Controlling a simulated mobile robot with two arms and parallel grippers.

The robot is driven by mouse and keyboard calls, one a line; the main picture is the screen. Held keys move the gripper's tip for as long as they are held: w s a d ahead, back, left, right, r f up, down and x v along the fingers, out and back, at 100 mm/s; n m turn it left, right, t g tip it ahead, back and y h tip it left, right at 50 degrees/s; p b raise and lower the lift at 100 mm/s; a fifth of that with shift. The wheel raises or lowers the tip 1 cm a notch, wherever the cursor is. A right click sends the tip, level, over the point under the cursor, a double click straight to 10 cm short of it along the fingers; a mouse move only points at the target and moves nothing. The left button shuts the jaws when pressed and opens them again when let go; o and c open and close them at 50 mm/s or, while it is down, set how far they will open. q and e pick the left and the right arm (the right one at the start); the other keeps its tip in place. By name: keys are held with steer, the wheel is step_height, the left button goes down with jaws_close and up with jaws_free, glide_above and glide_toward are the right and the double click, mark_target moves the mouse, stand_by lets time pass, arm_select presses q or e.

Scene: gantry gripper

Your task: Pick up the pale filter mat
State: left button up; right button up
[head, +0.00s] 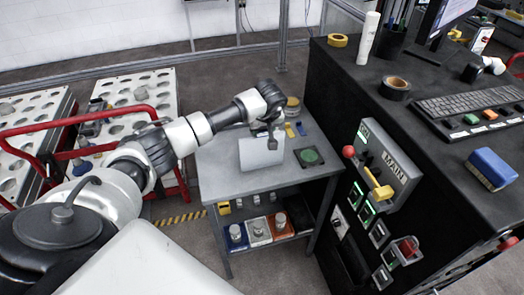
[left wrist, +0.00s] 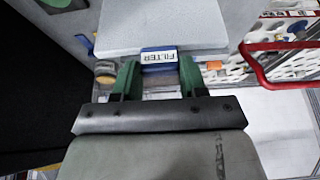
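The pale filter mat (head: 261,152) lies on the grey table and also shows at the top of the left wrist view (left wrist: 165,25). A blue tab (left wrist: 158,57) with a white "FILTER" label sits at its near edge in the wrist view. My left gripper (head: 273,133) is over the table at the mat's far edge. In the wrist view its two green fingers (left wrist: 158,72) are spread, with the tab in front of and between their tips. I cannot tell whether they touch it. The tab is hidden in the head view. My right gripper is not in view.
The grey table (head: 222,162) also holds a green round pad (head: 309,156) and small yellow and blue items. A black cabinet with a control panel (head: 385,165) stands close on the right. A red rail (head: 75,123) and white trays stand on the left.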

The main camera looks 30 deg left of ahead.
arm_select(q)
steer(key=c, duration=0.4)
steer(key=shift+o, duration=0.2)
